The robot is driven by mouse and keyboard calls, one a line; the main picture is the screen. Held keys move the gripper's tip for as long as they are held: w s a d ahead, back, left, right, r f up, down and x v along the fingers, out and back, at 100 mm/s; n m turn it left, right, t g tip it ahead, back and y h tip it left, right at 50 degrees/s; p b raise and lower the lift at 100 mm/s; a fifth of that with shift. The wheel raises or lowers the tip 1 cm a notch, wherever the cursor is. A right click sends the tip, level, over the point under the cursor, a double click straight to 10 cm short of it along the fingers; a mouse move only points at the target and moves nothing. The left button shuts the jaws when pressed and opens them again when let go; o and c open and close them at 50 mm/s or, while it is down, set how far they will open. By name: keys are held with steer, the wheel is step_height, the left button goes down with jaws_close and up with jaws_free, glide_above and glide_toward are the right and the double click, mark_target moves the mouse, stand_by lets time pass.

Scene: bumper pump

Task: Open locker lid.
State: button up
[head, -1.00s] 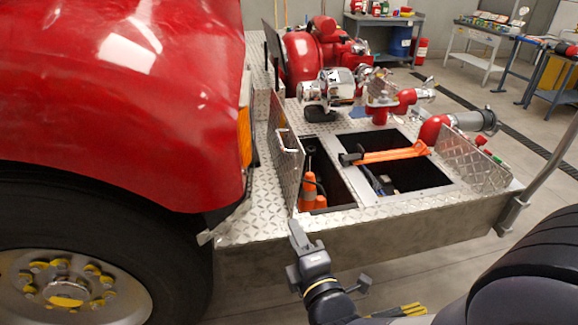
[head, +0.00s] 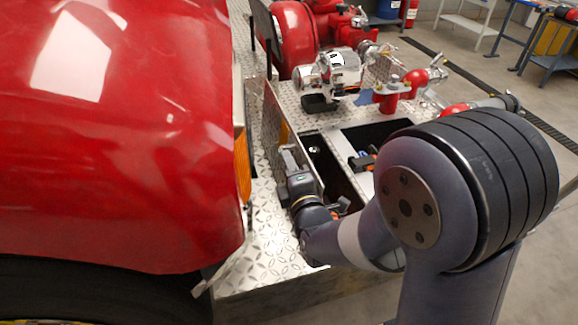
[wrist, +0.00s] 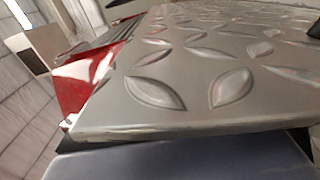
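A diamond-plate locker lid (head: 277,112) stands upright along the left side of an open locker compartment (head: 318,150) in the head view. My gripper (head: 289,157) is at this lid and covers part of it. I cannot tell whether it touches the lid. The wrist view shows a diamond-plate surface (wrist: 200,75) very close, its near edge running across the picture. A smooth blue-grey surface lies below that edge. My gripper's fingertips are not clear in either view, so its opening cannot be told. My arm hides much of the locker area on the right.
The red truck body (head: 120,140) is close on the left, with an orange side lamp (head: 242,165). A silver pump fitting (head: 335,75) and red valves (head: 392,95) stand behind the compartments. A narrow diamond-plate deck (head: 262,225) lies between truck and lid.

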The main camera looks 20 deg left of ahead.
jaws_close()
stand_by(0.5)
steer(key=shift+w, duration=0.1)
steer(key=shift+w+d+m+b, duration=0.55)
steer(key=shift+d+b, duration=0.35)
steer(key=shift+b, duration=0.25)
steer(key=shift+w+d+m+b, duration=0.5)
steer(key=shift+d+b, duration=0.4)
steer(key=shift+b, duration=0.25)
jaws_free()
